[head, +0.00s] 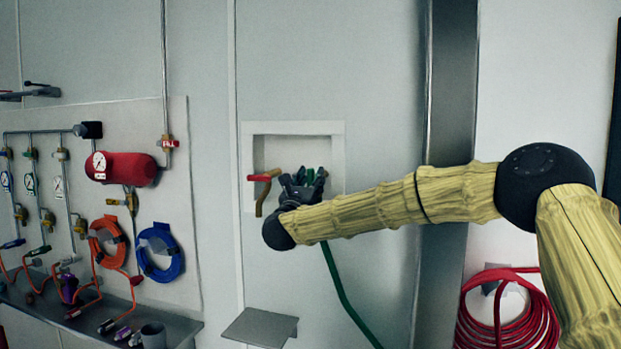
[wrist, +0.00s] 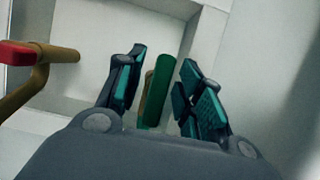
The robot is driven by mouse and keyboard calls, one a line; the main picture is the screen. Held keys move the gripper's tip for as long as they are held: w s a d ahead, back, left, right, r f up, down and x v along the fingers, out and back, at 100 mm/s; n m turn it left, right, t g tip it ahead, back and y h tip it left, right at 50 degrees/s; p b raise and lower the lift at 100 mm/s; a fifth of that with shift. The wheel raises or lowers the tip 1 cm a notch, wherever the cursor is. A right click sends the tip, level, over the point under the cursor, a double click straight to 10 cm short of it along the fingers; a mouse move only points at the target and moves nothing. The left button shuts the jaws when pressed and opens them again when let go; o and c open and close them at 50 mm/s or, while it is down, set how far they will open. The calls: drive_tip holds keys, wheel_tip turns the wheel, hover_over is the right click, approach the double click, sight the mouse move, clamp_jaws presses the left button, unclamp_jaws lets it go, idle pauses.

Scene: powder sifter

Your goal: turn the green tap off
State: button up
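The green tap's handle (wrist: 159,90) shows in the wrist view as an upright green bar, with a little brass just to its left. My gripper (wrist: 163,85) is open, with one finger on each side of the green handle. A narrow gap shows on either side, so it does not look gripped. In the head view my gripper (head: 303,180) is at the white wall recess (head: 336,130) and hides most of the green tap. A green hose (head: 345,298) hangs down below it.
A brass tap with a red handle (head: 262,177) is left of my gripper, and also shows in the wrist view (wrist: 20,52). A small grey shelf (head: 260,327) is below. A panel with gauges and a red tank (head: 130,168) is further left. A red hose coil (head: 510,312) hangs right.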

drive_tip(key=shift+c, duration=0.2)
clamp_jaws()
